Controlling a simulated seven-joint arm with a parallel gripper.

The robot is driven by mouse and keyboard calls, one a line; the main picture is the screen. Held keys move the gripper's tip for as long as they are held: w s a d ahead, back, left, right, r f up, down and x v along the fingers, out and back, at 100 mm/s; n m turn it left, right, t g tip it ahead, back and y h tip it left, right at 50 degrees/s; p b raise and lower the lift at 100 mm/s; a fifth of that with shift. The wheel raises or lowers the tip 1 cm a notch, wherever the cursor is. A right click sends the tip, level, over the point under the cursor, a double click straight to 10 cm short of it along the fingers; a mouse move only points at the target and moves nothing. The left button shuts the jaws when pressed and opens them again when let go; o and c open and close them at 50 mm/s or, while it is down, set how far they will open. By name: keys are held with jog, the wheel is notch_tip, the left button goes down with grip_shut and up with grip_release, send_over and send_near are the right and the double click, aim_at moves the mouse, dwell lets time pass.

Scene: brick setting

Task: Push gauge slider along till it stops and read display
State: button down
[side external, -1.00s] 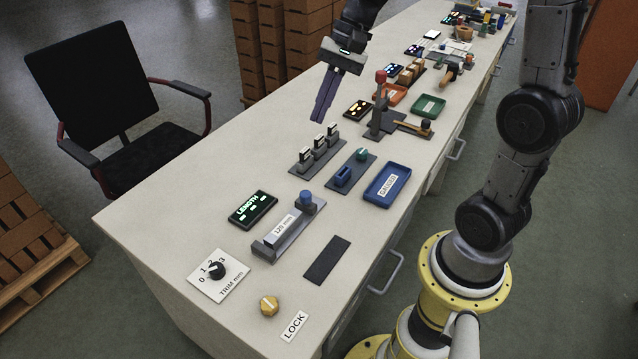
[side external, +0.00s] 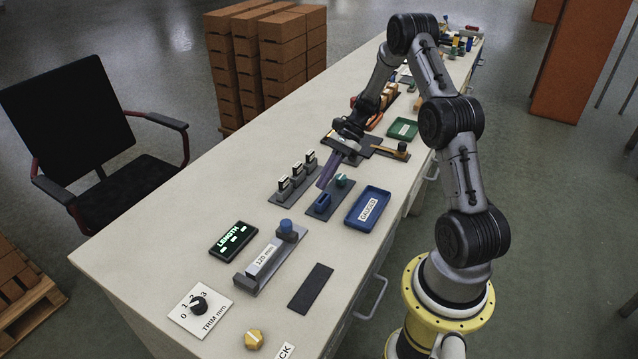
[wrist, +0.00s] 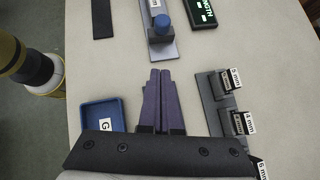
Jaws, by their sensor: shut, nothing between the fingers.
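The gauge is a grey rail (side external: 243,282) with a block labelled 120 mm (side external: 265,259) lying on it. Its slider, with a blue knob (side external: 286,226), is at the rail's far end; I cannot tell whether it touches the block. The knob also shows in the wrist view (wrist: 164,21). The black display (side external: 233,240) reads LENGTH in green above several dashes, with no number. My gripper (side external: 322,184) is shut and empty. Its purple fingers (wrist: 161,73) point towards the slider but are apart from it, near the blue slotted holder.
A rack of labelled small blocks (side external: 297,177) stands beside my fingers, left in the side view. A blue tray (side external: 367,206) is on the other side. A dark pad (side external: 311,288), TRIM dial (side external: 199,304) and yellow LOCK knob (side external: 254,339) lie around the gauge.

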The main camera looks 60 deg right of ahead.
aim_at(287, 230)
jog(key=x, duration=0.7)
jog(key=shift+a, duration=0.1)
jog(key=a, duration=0.3)
jog(key=shift+w+a+f, duration=0.1)
jog(key=shift+w+f, duration=0.1)
jog(key=shift+w, duration=0.2)
jog(key=shift+w+a, duration=0.15)
jog(key=shift+a, duration=0.35)
